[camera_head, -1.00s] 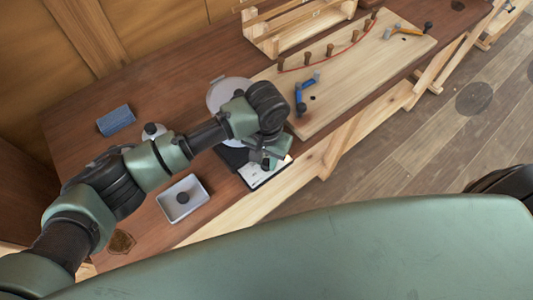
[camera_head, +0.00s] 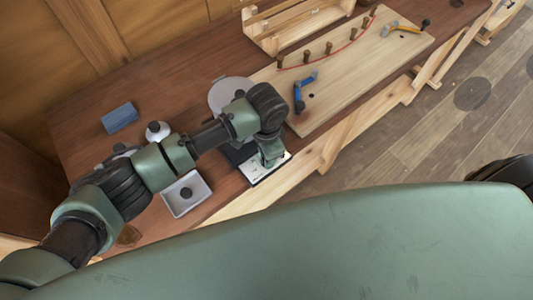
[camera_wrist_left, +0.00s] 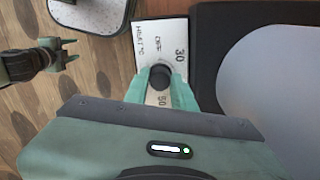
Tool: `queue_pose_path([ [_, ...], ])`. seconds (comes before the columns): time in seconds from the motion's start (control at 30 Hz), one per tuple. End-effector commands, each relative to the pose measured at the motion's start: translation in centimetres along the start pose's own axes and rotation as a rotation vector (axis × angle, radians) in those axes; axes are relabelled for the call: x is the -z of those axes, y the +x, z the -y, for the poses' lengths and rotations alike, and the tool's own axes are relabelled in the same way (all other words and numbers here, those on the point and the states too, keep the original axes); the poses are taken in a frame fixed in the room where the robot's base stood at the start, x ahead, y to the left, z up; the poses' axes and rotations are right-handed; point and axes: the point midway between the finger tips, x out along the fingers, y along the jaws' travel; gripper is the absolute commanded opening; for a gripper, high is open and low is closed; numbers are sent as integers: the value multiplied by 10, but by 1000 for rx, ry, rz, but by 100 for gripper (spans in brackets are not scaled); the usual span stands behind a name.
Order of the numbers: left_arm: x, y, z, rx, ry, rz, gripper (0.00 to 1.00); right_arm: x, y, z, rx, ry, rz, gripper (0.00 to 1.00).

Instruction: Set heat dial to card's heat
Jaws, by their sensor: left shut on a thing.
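The panel also shows in the head view (camera_head: 258,169), at the front of a black-based heater with a round grey plate (camera_wrist_left: 272,75). My left gripper (camera_wrist_left: 163,80) is shut on the knob, one green finger on each side. The knob's pointer cannot be made out. My right gripper (camera_wrist_left: 73,52) is open and empty at the left of the wrist view, away from the panel. I cannot make out a card with a heat on it.
A pale tray (camera_head: 203,194) with a dark knob-like thing stands beside the heater. A blue block (camera_head: 120,117) and a white round thing (camera_head: 157,131) lie further back. A wooden board (camera_head: 340,85) with pegs and blue and orange tools lies to the right.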

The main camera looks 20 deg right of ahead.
Motion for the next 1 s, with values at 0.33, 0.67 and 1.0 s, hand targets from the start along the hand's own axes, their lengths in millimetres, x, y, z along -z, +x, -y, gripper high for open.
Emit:
queue_pose_path([
  [0.33, 1, -2, 1, 4, 26, -4, 0, 0, -1, 0, 0, 0, 0, 46],
  [0.67, 1, -2, 1, 3, 25, -4, 47, 0, -1, 0, 0, 0, 0, 46],
  [1.0, 1, -4, 1, 2, 25, -3, 47, 0, 1, 0, 0, 0, 0, 46],
])
